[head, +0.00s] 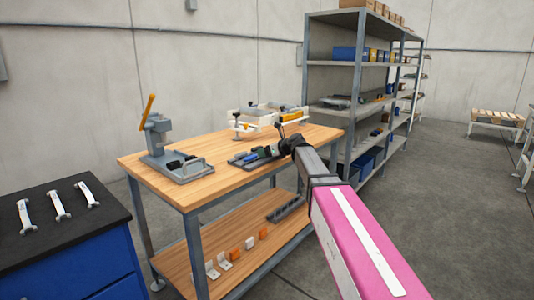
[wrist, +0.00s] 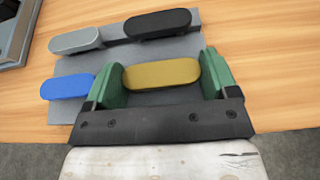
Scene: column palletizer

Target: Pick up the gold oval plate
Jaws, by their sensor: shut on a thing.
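The gold oval plate (wrist: 160,73) sits between the two green fingers of my gripper (wrist: 162,78) in the wrist view. The fingers touch its two rounded ends. It is over a grey holder (wrist: 72,66); I cannot tell whether it is lifted clear of it. A blue oval plate (wrist: 68,87) lies just left of the left finger. A grey oval plate (wrist: 76,41) and a black one (wrist: 158,23) are on the holder behind. In the head view my gripper (head: 284,148) is at the front right of the wooden table, and the gold plate is hidden there.
The wooden table (head: 225,178) carries a grey press with an orange lever (head: 160,135) at left and a white frame fixture (head: 262,118) behind. A shelf rack (head: 345,62) stands behind the table. A dark-topped blue cabinet (head: 50,240) with white handles is at left.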

